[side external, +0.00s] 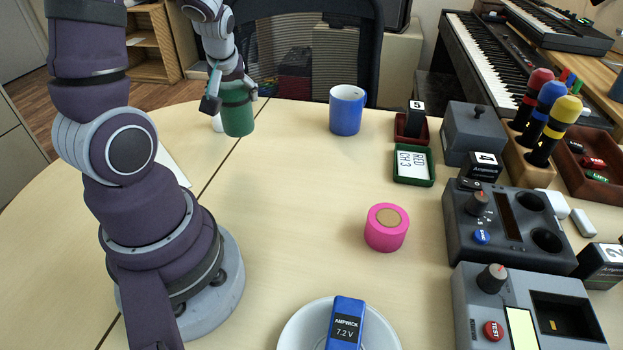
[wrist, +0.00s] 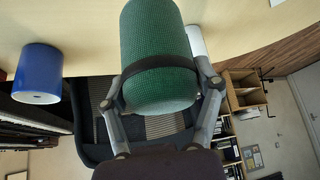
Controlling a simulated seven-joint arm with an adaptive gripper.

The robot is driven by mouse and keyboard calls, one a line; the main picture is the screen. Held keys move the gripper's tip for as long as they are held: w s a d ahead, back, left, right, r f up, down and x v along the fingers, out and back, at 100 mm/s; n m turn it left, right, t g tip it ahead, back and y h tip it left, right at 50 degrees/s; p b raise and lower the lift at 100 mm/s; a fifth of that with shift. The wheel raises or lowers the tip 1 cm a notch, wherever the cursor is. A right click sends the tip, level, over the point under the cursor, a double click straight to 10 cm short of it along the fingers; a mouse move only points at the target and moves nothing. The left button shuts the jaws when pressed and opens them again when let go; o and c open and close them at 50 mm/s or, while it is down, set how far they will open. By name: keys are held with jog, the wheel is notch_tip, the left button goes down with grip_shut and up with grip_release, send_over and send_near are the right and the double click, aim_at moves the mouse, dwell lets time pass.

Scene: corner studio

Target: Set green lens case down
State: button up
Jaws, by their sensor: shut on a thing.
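The green lens case (side external: 238,118) is a textured cylinder with a dark band around it, upright near the far left edge of the table. It fills the upper middle of the wrist view (wrist: 157,45). My gripper (side external: 232,96) is shut on it, with one finger on each side, as the wrist view also shows (wrist: 163,88). The case's underside is hidden, so I cannot tell whether it touches the table or hangs just above it.
A white object (side external: 217,123) is partly hidden behind the case. A blue mug (side external: 346,112) stands to the right. A pink roll (side external: 386,229), a white plate (side external: 294,329) bearing a blue battery (side external: 345,325), and a green-rimmed tray (side external: 430,180) are farther off. Mid-table is clear.

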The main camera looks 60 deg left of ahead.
aim_at(238, 127)
notch_tip(238, 127, down, 7)
jog(key=shift+a+f, duration=0.1)
jog(key=shift+a, duration=0.05)
jog(key=shift+f, duration=0.15)
jog(key=o, duration=1.2)
jog(key=shift+o, duration=0.2)
jog(key=shift+r, duration=0.4)
jog(key=v, duration=1.1)
jog(key=shift+r, duration=0.1)
jog(key=d+r+m+t+h, duration=0.1)
jog(key=d+r+m+h, duration=0.2)
jog(key=d+m, duration=0.4)
jog(key=d+r+m+t+h, duration=0.2)
jog(key=d+r+m+h, duration=0.1)
jog(key=d+m, duration=0.4)
jog(key=d, duration=0.3)
